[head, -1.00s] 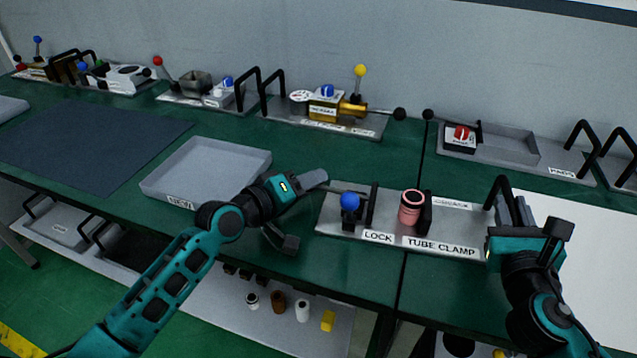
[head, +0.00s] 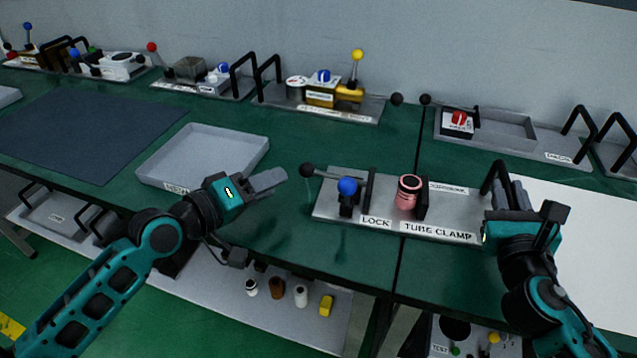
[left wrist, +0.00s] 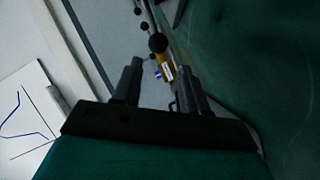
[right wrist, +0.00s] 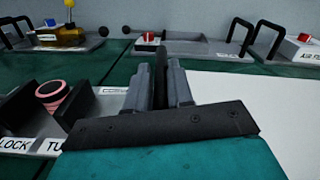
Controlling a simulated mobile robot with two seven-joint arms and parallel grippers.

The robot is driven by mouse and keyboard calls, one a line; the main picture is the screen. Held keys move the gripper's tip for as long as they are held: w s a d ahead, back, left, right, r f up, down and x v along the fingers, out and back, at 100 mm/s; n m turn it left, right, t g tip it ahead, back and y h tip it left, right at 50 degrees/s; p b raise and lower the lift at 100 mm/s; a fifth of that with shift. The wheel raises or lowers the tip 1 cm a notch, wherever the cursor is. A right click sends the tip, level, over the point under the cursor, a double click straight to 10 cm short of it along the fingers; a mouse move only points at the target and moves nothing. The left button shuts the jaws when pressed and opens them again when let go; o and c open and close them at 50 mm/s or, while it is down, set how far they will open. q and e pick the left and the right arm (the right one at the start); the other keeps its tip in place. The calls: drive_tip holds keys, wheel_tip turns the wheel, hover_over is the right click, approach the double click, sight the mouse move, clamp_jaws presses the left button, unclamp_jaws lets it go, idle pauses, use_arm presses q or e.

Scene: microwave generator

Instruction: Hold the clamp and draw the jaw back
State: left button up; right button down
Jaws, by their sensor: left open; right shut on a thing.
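The tube clamp is a grey base plate (head: 459,213) labelled TUBE CLAMP and LOCK, in the middle of the head view. A pink tube (head: 408,192) stands upright against a black block (head: 422,203), which also shows in the right wrist view (right wrist: 74,104). A black upright plate (head: 370,187) stands left of the tube, with a gap between. A blue ball (head: 347,186) is by LOCK, and a black-knobbed lever (head: 308,170) points left. My right gripper (head: 509,193) is shut on the black handle (right wrist: 160,75) at the right end. My left gripper (head: 268,180) is open and empty, left of the black knob.
A grey tray (head: 152,180) lies left of the clamp, beyond my left gripper. Other fixtures line the wall, one with a yellow-balled lever (head: 357,56). A white sheet (head: 590,215) lies right of the clamp. A lower shelf (head: 220,308) holds several small items.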

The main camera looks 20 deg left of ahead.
use_arm(q)
drive_tip(key=shift+v, duration=1.4)
use_arm(e)
drive_tip(key=shift+f, duration=0.45)
use_arm(q)
drive_tip(key=shift+w, duration=0.1)
use_arm(e)
drive_tip(key=c, duration=1.2)
unclamp_jaws()
drive_tip(key=shift+d, duration=0.1)
drive_tip(key=shift+o, duration=1.4)
drive_tip(key=shift+r, duration=0.25)
drive_tip(key=s, duration=0.8)
drive_tip(key=s+d, duration=0.1)
drive_tip(key=s, duration=0.3)
use_arm(q)
drive_tip(key=shift+d, duration=0.1)
